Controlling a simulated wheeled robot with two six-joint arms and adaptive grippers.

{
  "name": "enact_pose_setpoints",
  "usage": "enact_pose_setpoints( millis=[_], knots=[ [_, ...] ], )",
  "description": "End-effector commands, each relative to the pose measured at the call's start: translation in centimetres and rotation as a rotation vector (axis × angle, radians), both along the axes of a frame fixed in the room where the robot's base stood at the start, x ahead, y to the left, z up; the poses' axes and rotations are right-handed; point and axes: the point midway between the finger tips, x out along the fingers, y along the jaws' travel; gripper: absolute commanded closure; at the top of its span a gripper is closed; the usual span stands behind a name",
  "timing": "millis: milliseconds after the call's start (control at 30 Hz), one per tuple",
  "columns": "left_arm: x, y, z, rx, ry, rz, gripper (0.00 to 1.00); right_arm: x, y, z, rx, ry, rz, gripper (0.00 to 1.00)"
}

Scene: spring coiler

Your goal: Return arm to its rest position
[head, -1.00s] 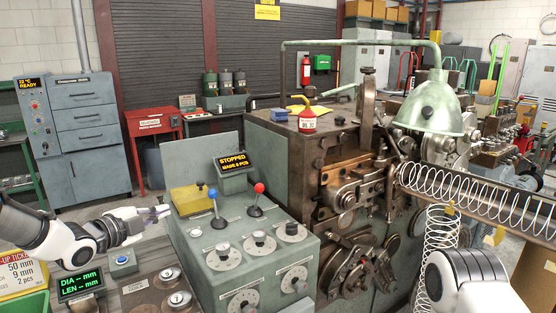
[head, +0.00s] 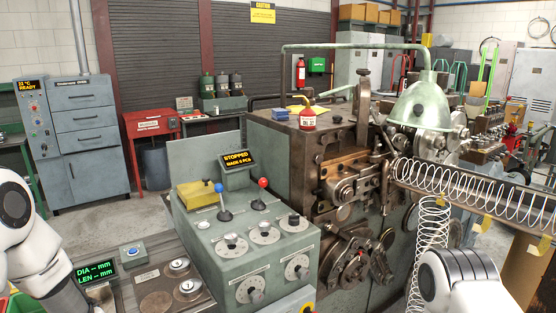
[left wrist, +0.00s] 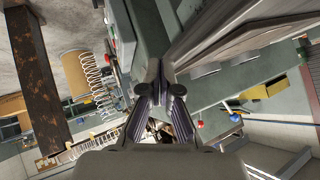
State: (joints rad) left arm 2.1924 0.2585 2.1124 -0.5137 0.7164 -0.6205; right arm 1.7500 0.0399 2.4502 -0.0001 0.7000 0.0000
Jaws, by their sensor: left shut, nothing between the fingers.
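My left arm (head: 32,240) is folded at the far left edge in the head view. Its gripper is out of that view. In the left wrist view my left gripper (left wrist: 161,92) is shut and empty, clear of everything I can make out. My right arm (head: 462,280) shows as a white rounded link at the lower right of the head view. Its gripper is out of view.
The green control console (head: 248,245) with blue and red levers stands in front of the coiling machine (head: 275,150). Its screen (head: 237,160) reads STOPPED. A coiled wire spring (head: 470,188) runs along the right trough. A gauge display (head: 88,275) sits beside my left arm.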

Motion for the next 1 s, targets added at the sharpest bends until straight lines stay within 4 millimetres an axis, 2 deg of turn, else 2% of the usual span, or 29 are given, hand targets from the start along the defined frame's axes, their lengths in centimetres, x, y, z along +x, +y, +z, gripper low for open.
enact_pose_setpoints(
  millis=[33, 67, 100, 167, 200, 300, 400, 433, 533, 1000],
  knots=[
    [-2.9, -0.5, -3.3, -0.033, 0.112, 0.062, 1.00, 0.0, 0.0, 0.0, 0.000, 0.000, 0.000, 0.47],
    [-4.9, -0.6, -5.2, -0.055, 0.184, 0.113, 1.00, 0.0, 0.0, 0.0, 0.000, 0.000, 0.000, 0.47],
    [-7.7, -0.8, -7.7, -0.081, 0.282, 0.188, 1.00, 0.0, 0.0, 0.0, 0.000, 0.000, 0.000, 0.47],
    [-12.3, -0.9, -10.9, -0.108, 0.423, 0.308, 1.00, 0.0, 0.0, 0.0, 0.000, 0.000, 0.000, 0.47],
    [-15.4, -0.9, -12.7, -0.117, 0.512, 0.393, 1.00, 0.0, 0.0, 0.0, 0.000, 0.000, 0.000, 0.47],
    [-23.1, -0.7, -15.8, -0.112, 0.704, 0.597, 1.00, 0.0, 0.0, 0.0, 0.000, 0.000, 0.000, 0.47],
    [-28.7, -0.2, -17.0, -0.087, 0.823, 0.757, 1.00, 0.0, 0.0, 0.0, 0.000, 0.000, 0.000, 0.47],
    [-29.8, -0.1, -17.2, -0.081, 0.844, 0.791, 1.00, 0.0, 0.0, 0.0, 0.000, 0.000, 0.000, 0.47],
    [-31.8, 0.2, -17.4, -0.067, 0.882, 0.853, 1.00, 0.0, 0.0, 0.0, 0.000, 0.000, 0.000, 0.47],
    [-31.9, 0.2, -17.4, -0.066, 0.884, 0.859, 1.00, 0.0, 0.0, 0.0, 0.000, 0.000, 0.000, 0.47]
  ],
)
